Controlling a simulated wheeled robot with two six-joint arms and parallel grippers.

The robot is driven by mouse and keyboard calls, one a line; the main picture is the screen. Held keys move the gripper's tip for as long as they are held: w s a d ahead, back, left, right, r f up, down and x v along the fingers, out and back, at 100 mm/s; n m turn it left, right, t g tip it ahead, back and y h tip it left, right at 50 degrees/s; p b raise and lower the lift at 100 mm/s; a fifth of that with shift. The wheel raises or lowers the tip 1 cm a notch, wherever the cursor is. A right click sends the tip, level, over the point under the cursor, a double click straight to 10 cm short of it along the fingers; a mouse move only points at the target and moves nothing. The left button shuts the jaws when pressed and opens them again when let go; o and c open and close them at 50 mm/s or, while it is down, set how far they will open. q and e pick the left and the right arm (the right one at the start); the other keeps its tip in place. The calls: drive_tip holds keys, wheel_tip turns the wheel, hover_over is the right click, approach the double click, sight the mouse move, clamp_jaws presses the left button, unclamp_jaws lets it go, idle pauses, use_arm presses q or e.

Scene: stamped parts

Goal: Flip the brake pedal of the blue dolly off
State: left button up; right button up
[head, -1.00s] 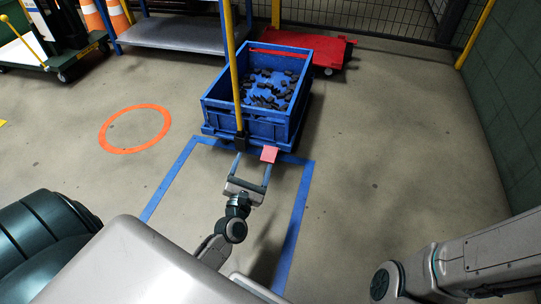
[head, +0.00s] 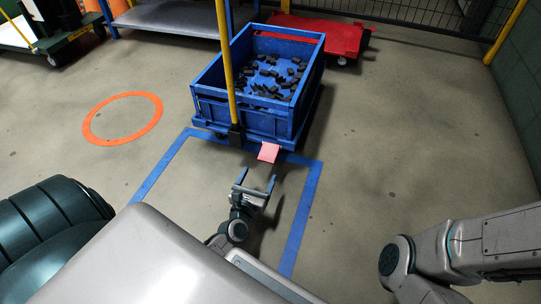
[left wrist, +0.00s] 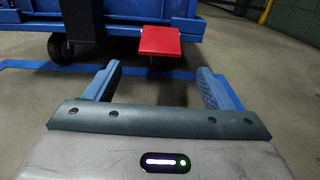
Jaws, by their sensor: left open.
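The blue dolly (head: 215,129) carries a blue crate (head: 268,122) with several small dark parts in it. Its brake pedal (head: 268,152) is a flat pinkish-red plate sticking out from the near edge. In the left wrist view the pedal (left wrist: 160,41) is red and lies ahead, just beyond the fingertips. My left gripper (head: 256,179) is open and empty, short of the pedal and apart from it. Its two blue fingers (left wrist: 160,82) also show in the left wrist view. My right gripper is out of view; only part of my right arm shows at the lower right.
A yellow pole (head: 228,65) rises at the dolly's near side. Blue tape (head: 302,215) marks the floor around my left gripper. A red dolly (head: 343,38) stands behind the crate. An orange ring (head: 92,137) marks clear floor at left.

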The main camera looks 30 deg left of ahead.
sight(268, 156)
use_arm(q)
drive_tip(key=b+x, duration=0.1)
drive_tip(key=x, duration=0.9)
drive_tip(key=shift+w+r, duration=0.1)
drive_tip(key=shift+w, duration=0.2)
drive_tip(key=c, duration=1.4)
